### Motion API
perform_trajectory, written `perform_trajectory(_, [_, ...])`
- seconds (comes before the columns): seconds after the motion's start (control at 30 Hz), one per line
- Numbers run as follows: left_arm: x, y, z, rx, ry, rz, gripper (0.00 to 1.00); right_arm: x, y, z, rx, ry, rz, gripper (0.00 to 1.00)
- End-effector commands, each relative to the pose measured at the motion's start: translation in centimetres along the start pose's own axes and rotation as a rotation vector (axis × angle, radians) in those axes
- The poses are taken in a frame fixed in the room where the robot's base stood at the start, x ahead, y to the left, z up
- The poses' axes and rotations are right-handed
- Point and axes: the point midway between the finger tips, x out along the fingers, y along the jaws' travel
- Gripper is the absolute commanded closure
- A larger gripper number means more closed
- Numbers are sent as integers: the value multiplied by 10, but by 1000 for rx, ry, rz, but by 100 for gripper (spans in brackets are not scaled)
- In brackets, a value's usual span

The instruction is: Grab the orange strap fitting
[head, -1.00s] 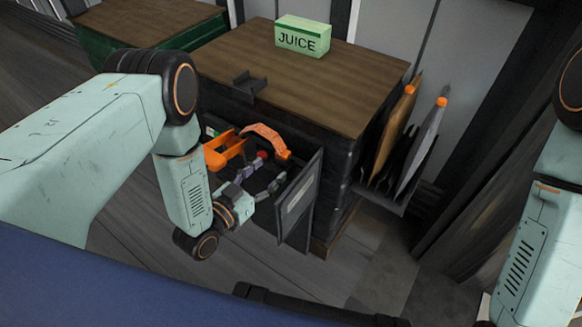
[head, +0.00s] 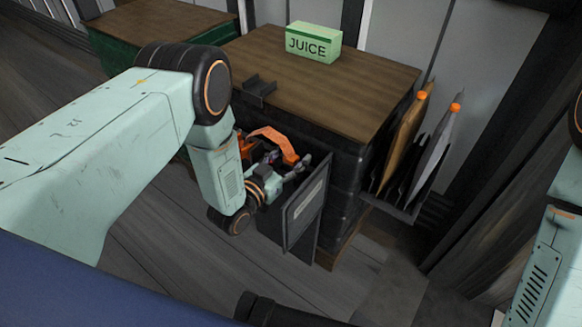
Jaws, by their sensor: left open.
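A curved orange piece, which looks like the strap fitting (head: 275,138), shows in the head view inside the open compartment at the front of the dark cabinet. My left gripper (head: 288,161) is open, just in front of and below it in the picture. I cannot tell whether the fingers touch the fitting. Part of the compartment is hidden behind my left arm and gripper. My right arm is at the right edge and its gripper is out of view.
The cabinet's grey door (head: 305,205) stands open close beside my left gripper. A green juice box (head: 313,43) and a small dark bracket (head: 259,91) are on the wooden top. A rack (head: 395,204) with upright folders hangs on the cabinet's right side.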

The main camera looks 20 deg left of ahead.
Motion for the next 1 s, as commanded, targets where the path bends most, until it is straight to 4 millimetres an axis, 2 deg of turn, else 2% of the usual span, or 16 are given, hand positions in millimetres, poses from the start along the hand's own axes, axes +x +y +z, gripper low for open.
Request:
perform_trajectory(0.17, [-1,1,-1,0,0,1,43,-1,0,0,0,0,0,60])
perform_trajectory(0.83, [-1,0,-1,0,1,0,100,-1,0,0,0,0,0,60])
perform_trajectory(1.0, [-1,0,-1,1,1,0,100,-1,0,0,0,0,0,60])
